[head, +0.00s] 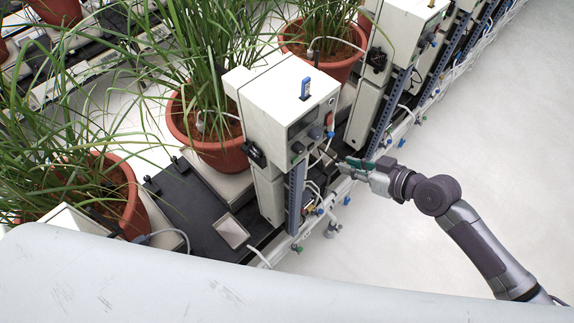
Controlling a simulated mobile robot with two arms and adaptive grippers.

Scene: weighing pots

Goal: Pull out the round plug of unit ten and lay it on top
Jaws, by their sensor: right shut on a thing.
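The nearest unit (280,105) is a white box on a post, with a blue stick (306,88) upright in its top and several connectors on its right face. I cannot read a number on it. My right gripper (347,166) is just right of that face, low beside the cables. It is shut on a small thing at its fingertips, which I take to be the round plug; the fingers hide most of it. My left gripper is not in view.
Potted grasses in red-brown pots (215,140) stand left of the units. Another white unit (405,30) stands behind. Cables and small valves (320,210) run along the rail. The pale floor (490,130) at right is clear.

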